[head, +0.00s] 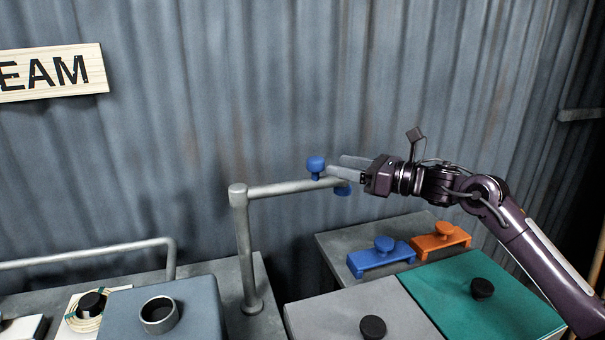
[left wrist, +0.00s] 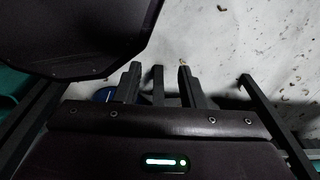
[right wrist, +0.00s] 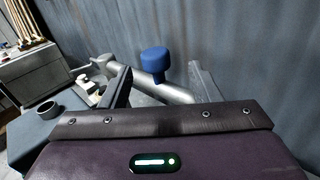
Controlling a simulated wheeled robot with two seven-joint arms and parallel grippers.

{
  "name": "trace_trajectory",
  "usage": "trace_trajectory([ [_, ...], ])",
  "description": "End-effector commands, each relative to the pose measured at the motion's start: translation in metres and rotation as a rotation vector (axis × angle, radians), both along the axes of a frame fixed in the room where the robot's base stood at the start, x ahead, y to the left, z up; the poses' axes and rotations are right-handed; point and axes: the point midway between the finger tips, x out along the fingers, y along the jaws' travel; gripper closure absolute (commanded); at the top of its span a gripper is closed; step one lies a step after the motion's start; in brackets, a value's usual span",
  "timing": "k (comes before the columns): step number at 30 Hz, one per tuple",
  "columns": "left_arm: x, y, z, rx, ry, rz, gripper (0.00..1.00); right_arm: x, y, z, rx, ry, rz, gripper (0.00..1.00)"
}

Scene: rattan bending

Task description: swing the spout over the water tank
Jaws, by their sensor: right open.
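The spout (head: 288,187) is a grey pipe reaching right from the top of an upright post (head: 246,250). A blue knob (head: 316,165) stands on top near its free end, and a blue tip (head: 342,190) hangs below. My right gripper (head: 338,165) is open at the spout's end, its fingers pointing left just beside the knob. In the right wrist view the knob (right wrist: 155,62) shows between the spread fingers, with the pipe (right wrist: 165,90) below it; I cannot tell whether they touch. I cannot tell which box is the water tank. My left gripper (left wrist: 158,70) is open and empty.
A grey-lidded box (head: 345,310) and a teal-lidded box (head: 490,295) stand in front. Blue (head: 382,258) and orange (head: 440,237) knobbed blocks sit behind them. A blue-grey box (head: 195,305) with a ring stands left of the post. A corrugated wall (head: 250,90) closes the back.

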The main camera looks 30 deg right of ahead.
Motion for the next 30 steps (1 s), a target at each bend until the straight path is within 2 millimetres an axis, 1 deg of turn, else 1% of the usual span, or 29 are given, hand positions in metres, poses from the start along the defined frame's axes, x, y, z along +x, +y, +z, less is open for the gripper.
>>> trace_trajectory([
  [1, 0.000, 0.001, -0.018, 0.002, 0.001, 0.000, 0.64, -0.001, 0.000, -0.011, -0.016, -0.016, 0.010, 0.44],
  [4, -0.005, 0.004, -0.026, 0.005, 0.007, 0.000, 0.64, -0.003, 0.000, -0.012, -0.040, -0.037, 0.024, 0.44],
  [7, -0.017, 0.005, -0.028, 0.006, 0.024, 0.000, 0.64, -0.003, 0.001, -0.011, -0.050, -0.046, 0.031, 0.44],
  [10, -0.029, 0.005, -0.024, 0.008, 0.040, 0.000, 0.64, 0.001, 0.004, -0.008, -0.052, -0.046, 0.035, 0.44],
  [13, -0.032, 0.006, -0.017, 0.009, 0.046, 0.001, 0.64, 0.009, 0.009, -0.007, -0.051, -0.045, 0.034, 0.44],
  [17, -0.027, 0.005, -0.008, 0.007, 0.039, 0.000, 0.64, 0.022, 0.016, -0.005, -0.049, -0.048, 0.033, 0.44],
  [24, -0.010, 0.003, 0.010, 0.004, 0.013, -0.001, 0.64, 0.044, 0.029, -0.005, -0.046, -0.047, 0.031, 0.44],
  [30, -0.010, 0.003, 0.019, 0.004, 0.013, -0.002, 0.64, 0.058, 0.037, -0.008, -0.046, -0.046, 0.029, 0.44],
])
